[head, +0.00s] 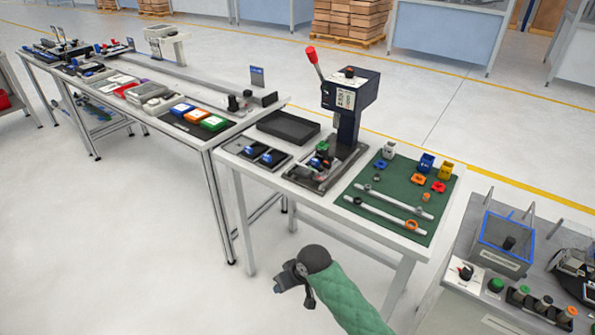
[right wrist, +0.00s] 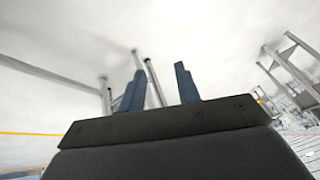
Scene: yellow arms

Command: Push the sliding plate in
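A dark blue press (head: 349,102) with a red-knobbed lever stands on the middle white table. At its foot is a dark base (head: 338,172) with small fixture parts, including a green one. The sliding plate seems to be part of this fixture, but I cannot tell its outline or how far out it sits. My right gripper (head: 281,282), on the green-sleeved arm, is in front of the table, apart from the press. In the right wrist view its two blue fingers (right wrist: 158,82) stand apart with nothing between them. My left gripper is not in view.
A green mat (head: 395,193) with rods and coloured parts lies right of the press. A black tray (head: 288,127) and a dark holder with blue parts (head: 265,156) are to the left. A grey bench (head: 470,266) stands at the right. The floor at front left is clear.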

